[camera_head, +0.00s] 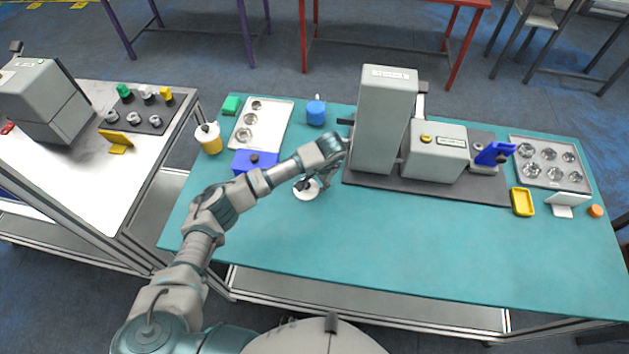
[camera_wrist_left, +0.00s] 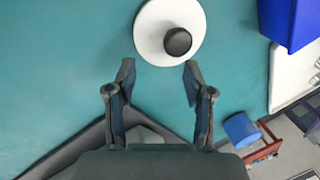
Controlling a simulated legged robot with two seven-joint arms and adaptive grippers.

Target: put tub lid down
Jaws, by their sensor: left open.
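The tub lid (camera_head: 305,193) is a white disc with a black knob. It lies on the teal table, left of the grey machine. In the left wrist view the lid (camera_wrist_left: 153,45) shows from above, knob up, just beyond my fingertips. My left gripper (camera_head: 325,183) is open beside the lid, and the wrist view shows its two fingers (camera_wrist_left: 158,72) spread apart with nothing between them. The white and yellow tub (camera_head: 209,139) stands at the table's left edge with a dark piece at its top. My right gripper is not in view.
A grey machine (camera_head: 385,120) stands on a dark base right of my left gripper. A blue box (camera_head: 240,162), a metal tray (camera_head: 275,112) and a blue cylinder (camera_head: 316,113) sit behind my forearm. The front of the teal table (camera_head: 400,245) is clear.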

